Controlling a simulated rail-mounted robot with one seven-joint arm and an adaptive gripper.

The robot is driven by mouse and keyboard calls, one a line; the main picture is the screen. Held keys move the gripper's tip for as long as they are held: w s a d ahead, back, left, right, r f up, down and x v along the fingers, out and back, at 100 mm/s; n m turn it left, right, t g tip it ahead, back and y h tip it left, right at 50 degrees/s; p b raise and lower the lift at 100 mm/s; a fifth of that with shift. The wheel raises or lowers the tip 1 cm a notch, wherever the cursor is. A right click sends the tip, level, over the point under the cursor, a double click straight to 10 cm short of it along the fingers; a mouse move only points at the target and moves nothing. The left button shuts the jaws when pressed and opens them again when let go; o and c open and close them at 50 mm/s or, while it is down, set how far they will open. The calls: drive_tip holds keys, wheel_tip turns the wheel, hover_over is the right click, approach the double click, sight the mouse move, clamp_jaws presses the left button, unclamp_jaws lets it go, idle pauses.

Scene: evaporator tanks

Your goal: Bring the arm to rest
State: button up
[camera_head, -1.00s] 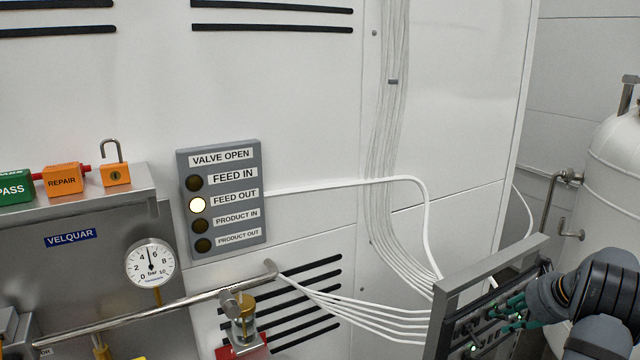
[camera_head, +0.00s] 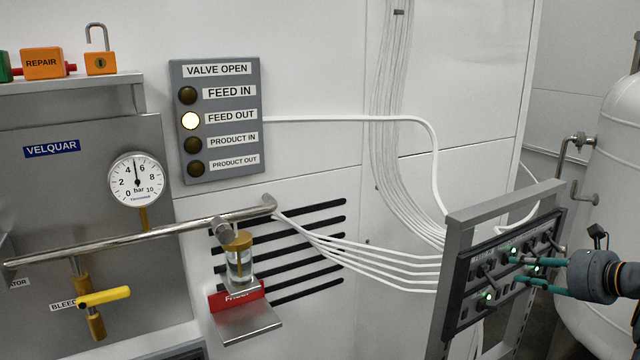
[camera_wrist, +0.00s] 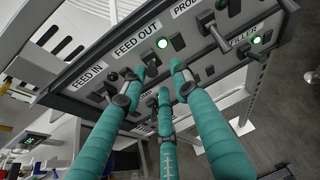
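My gripper (camera_head: 516,270) has teal fingers and is at the right in the head view, in front of a dark switch panel (camera_head: 462,300) in a grey frame. In the wrist view, my gripper (camera_wrist: 158,76) has its fingertips apart, close to the panel (camera_wrist: 95,62) beneath the FEED OUT label (camera_wrist: 140,40). The fingers look open, with nothing clearly held between them. They partly hide the switches there, so I cannot tell whether they touch one. My wrist is at the right edge of the head view.
A VALVE OPEN board (camera_head: 222,150) has its FEED OUT lamp (camera_head: 190,120) lit. White cables (camera_head: 375,258) run to the switch panel. A white tank (camera_head: 612,170) stands behind my wrist. A pipe (camera_head: 130,240), gauge (camera_head: 136,180) and yellow-handled valve (camera_head: 104,297) are at the left.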

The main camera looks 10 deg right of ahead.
wheel_tip(320, 180, down, 2)
drive_tip(key=t+b, duration=0.2)
drive_tip(key=b, duration=0.4)
drive_tip(key=t+y+b, duration=0.1)
drive_tip(key=t+b, duration=0.1)
drive_tip(key=b, duration=0.4)
drive_tip(key=shift+w+f+y, duration=0.15)
drive_tip(key=shift+y, duration=0.15)
drive_tip(key=shift+t, duration=0.3)
